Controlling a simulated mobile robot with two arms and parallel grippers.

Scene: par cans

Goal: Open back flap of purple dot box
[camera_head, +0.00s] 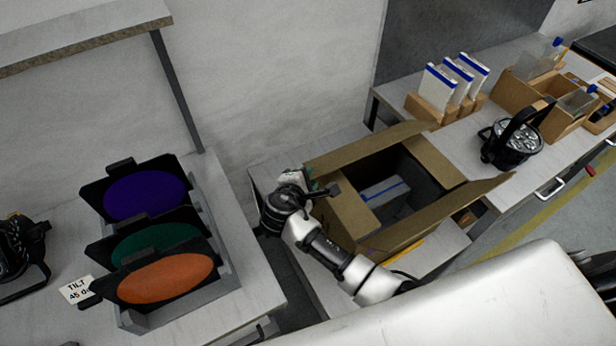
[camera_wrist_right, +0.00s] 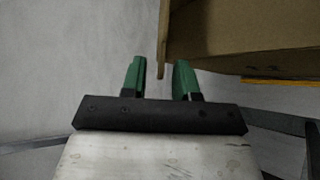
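An open cardboard box (camera_head: 348,243) stands on a low surface in the middle of the head view. A long flap (camera_head: 365,147) stands out along its far edge, and another (camera_head: 440,216) spreads along its near right edge. A blue-and-white package (camera_head: 385,191) lies inside. I cannot make out a purple dot clearly. My right gripper (camera_head: 322,188) is at the box's left corner, near the far flap's left end. My left gripper is not in view.
A rack of purple, green and orange filters (camera_head: 222,290) stands on the left table. A black lamp (camera_head: 510,142), upright white-blue packs (camera_head: 438,88) and wooden trays (camera_head: 530,92) are on the right bench. A grey wall (camera_head: 270,80) is behind the box.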

